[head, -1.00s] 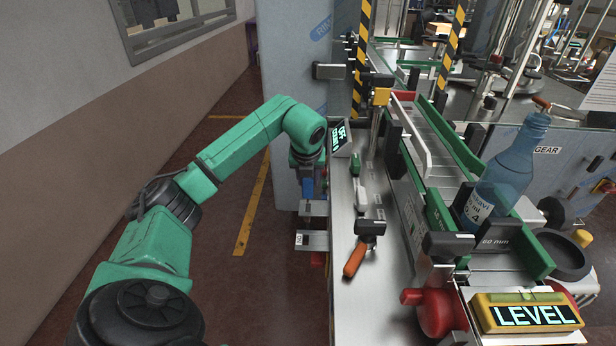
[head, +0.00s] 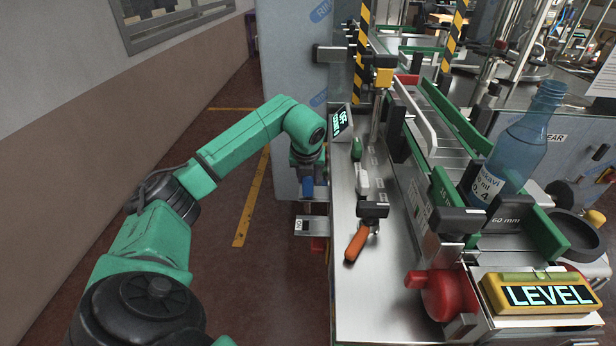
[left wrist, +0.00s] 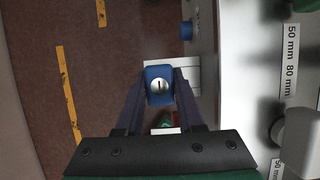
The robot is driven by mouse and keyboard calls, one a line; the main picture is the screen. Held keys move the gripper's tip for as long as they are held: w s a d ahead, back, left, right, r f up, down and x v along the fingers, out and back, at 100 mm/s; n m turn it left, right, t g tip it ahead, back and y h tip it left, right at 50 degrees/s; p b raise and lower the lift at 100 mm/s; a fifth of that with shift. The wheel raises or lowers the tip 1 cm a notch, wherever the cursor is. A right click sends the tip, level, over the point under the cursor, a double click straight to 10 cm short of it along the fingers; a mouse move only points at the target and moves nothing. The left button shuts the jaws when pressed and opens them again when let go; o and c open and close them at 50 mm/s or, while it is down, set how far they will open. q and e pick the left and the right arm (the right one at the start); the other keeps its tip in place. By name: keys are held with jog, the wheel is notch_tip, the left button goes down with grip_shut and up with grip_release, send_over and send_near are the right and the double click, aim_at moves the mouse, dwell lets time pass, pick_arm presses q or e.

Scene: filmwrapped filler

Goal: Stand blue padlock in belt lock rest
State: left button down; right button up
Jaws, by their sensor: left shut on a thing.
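The blue padlock (left wrist: 158,73) is held between the two fingers of my left gripper (left wrist: 160,92) in the left wrist view, with its round silver keyhole face toward the camera. In the head view my left gripper (head: 308,184) hangs beside the bench's left edge, and a bit of the blue padlock (head: 308,188) shows below the wrist. A small pale metal ledge (head: 311,226) with a label sticks out from the bench side below it and may be the belt lock rest. In the left wrist view a pale plate (left wrist: 187,76) lies behind the padlock; contact cannot be told. My right gripper is out of view.
The metal bench top (head: 350,290) carries an orange-handled tool (head: 357,243) and a small display (head: 340,122). A conveyor with green rails and a blue bottle (head: 520,145) stands right, with a yellow LEVEL box (head: 540,294) in front. Floor left of the bench is clear.

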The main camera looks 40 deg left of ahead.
pick_arm(q)
jog(key=shift+f, duration=0.25)
dwell(0.5)
jog(key=shift+c, duration=2.2)
grip_release()
jog(key=b+v, duration=0.1)
jog(key=v, duration=1.3)
jog(key=shift+r, duration=0.25)
jog(key=shift+s, duration=0.1)
